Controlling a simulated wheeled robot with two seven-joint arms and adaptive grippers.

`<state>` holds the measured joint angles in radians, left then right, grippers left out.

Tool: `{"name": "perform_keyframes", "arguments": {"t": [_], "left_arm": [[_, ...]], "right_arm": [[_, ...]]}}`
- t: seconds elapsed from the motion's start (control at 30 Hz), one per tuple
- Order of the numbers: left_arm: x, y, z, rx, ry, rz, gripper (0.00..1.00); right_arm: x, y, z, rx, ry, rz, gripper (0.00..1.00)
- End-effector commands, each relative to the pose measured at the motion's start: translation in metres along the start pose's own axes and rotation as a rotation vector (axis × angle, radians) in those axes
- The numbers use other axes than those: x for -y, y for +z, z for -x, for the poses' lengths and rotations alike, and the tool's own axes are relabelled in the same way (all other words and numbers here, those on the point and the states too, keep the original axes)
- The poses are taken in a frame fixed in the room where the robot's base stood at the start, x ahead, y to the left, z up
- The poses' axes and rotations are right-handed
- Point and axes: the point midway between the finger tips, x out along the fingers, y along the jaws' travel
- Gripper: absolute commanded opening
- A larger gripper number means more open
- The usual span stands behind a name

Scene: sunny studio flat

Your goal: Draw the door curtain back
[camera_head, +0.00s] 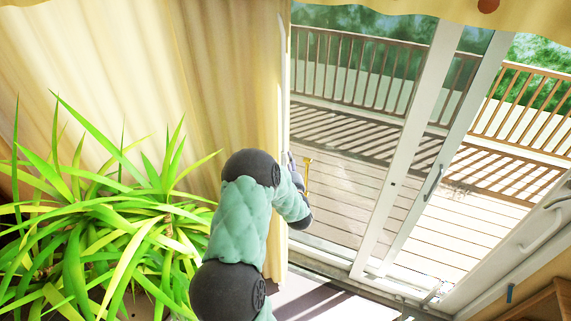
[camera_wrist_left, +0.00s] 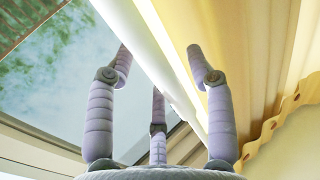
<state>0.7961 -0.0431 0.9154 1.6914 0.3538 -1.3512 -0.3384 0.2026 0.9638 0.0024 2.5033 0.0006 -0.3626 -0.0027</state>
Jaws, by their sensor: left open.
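The yellow door curtain (camera_head: 220,80) hangs in folds on the left side of the head view, its free edge beside the glass door (camera_head: 345,150). It also fills the right of the left wrist view (camera_wrist_left: 245,60). My left arm reaches up to that edge in the head view, where its gripper (camera_head: 291,165) is mostly hidden behind the wrist. In the left wrist view the left gripper (camera_wrist_left: 158,55) is open, its fingers spread around the line of a pale upright strip (camera_wrist_left: 150,50). I cannot tell whether they touch it. My right gripper is not in view.
A spiky green plant (camera_head: 110,235) stands in front of the curtain at left, close to my arm. A small brass-coloured piece (camera_head: 308,172) shows beside my wrist. White door frames (camera_head: 405,150) stand at right, with a deck and railing (camera_head: 375,55) outside.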

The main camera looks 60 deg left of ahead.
Motion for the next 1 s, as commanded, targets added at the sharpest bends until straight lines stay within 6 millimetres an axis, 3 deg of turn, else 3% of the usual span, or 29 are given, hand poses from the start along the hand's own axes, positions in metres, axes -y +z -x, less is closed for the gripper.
{"name": "perform_keyframes", "arguments": {"t": [0.17,0.37,0.57,0.8,1.0], "left_arm": [[0.0,0.0,0.0,0.0,0.0,0.0,0.54],[0.0,0.0,0.0,0.0,0.0,0.0,0.0],[0.002,0.0,-0.002,-0.001,-0.001,0.001,0.0],[0.031,0.002,-0.021,-0.003,-0.004,0.001,0.0],[0.04,0.0,-0.026,-0.001,-0.002,0.001,0.0]], "right_arm": [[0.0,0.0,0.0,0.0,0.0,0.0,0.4],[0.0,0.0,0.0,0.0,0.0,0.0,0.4],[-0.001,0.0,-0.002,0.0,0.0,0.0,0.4],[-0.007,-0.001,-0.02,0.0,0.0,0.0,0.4],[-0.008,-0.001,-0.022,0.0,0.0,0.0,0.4]]}}
